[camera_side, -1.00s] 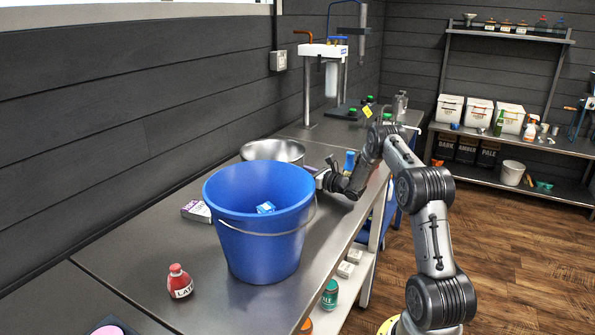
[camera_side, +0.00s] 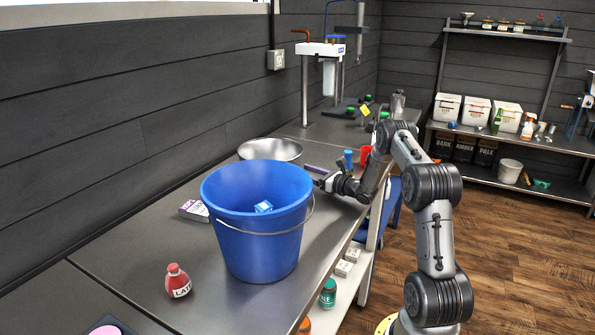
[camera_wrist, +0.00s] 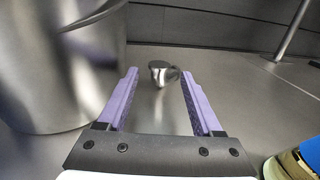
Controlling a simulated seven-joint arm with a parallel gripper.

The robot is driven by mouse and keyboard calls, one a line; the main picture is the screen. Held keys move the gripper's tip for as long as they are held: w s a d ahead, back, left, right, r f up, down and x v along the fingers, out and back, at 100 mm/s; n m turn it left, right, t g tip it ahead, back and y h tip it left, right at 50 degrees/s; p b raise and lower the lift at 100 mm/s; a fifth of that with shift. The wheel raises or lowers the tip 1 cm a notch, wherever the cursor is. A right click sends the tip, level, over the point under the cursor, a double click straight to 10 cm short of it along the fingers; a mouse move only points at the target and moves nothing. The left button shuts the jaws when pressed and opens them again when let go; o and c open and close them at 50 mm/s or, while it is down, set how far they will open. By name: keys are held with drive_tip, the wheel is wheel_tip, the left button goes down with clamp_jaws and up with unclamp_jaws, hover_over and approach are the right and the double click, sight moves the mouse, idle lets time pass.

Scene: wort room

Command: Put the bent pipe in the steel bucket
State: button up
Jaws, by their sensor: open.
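The bent pipe (camera_wrist: 160,72), a short shiny metal elbow, lies on the steel bench in the wrist view. It is ahead of my gripper (camera_wrist: 158,88), roughly centred between the open, purple-lined fingers, and nothing is gripped. The steel bucket (camera_wrist: 62,75) fills the left of the wrist view, just left of my left finger. In the side view the steel bucket (camera_side: 271,149) shows its rim behind the blue bucket. My gripper (camera_side: 314,172) is low over the bench to its right there. The pipe cannot be made out in the side view.
A large blue bucket (camera_side: 256,225) with a small blue box inside stands at the front. A blue item (camera_side: 348,158) and red cup (camera_side: 365,155) stand close to my wrist. A metal post (camera_wrist: 293,28) rises behind.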

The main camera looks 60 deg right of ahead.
drive_tip(key=shift+s+a, duration=0.15)
drive_tip(key=shift+s, duration=1)
drive_tip(key=shift+o, duration=0.4)
drive_tip(key=shift+s+a, duration=0.1)
drive_tip(key=shift+s, duration=0.25)
